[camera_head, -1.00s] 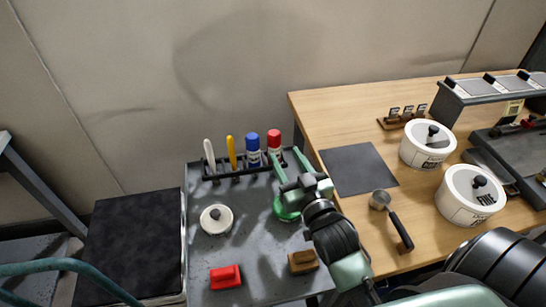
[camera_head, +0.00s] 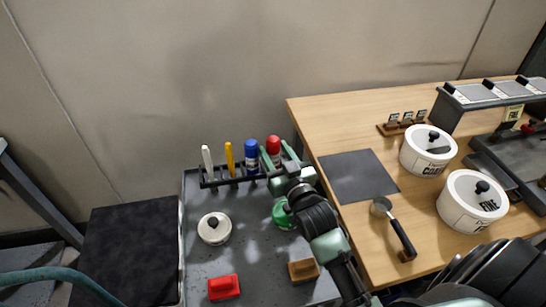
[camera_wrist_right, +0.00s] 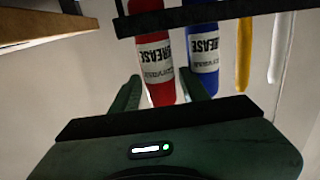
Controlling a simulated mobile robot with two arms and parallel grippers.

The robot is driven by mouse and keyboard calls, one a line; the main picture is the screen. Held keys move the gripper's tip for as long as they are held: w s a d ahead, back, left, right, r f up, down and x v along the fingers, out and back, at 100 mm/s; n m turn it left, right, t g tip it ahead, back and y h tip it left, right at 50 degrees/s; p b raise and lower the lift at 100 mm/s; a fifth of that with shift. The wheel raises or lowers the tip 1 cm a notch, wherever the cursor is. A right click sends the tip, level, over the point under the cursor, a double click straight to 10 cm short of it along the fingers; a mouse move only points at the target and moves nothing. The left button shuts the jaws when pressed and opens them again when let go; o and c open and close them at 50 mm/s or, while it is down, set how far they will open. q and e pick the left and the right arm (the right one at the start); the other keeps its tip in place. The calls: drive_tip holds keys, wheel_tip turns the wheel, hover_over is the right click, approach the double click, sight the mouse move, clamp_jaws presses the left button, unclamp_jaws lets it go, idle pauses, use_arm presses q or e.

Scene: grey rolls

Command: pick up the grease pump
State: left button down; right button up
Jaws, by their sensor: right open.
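A red tube (camera_head: 274,146) and a blue tube (camera_head: 252,156) stand side by side in a dark rack at the back of the grey cart top. In the right wrist view, the red tube (camera_wrist_right: 154,62) and blue tube (camera_wrist_right: 202,58) both carry a label reading GREASE and appear upside down. My right gripper (camera_head: 279,158) is open and empty in front of the red tube. In the wrist view its two fingers flank the red tube's end; I cannot tell whether they touch it. The lower red tube is hidden by the gripper in the head view. My left gripper is not in view.
The dark rack (camera_head: 229,181) also holds a yellow tool (camera_head: 230,158) and a white tool (camera_head: 207,161). A white lidded pot (camera_head: 214,230), a green round item (camera_head: 283,216), a red block (camera_head: 223,288) and a brown block (camera_head: 303,271) lie on the cart. A wooden table (camera_head: 310,120) adjoins at right.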

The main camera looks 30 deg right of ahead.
drive_tip(key=shift+s, duration=0.1)
clamp_jaws()
drive_tip(key=shift+r, duration=0.1)
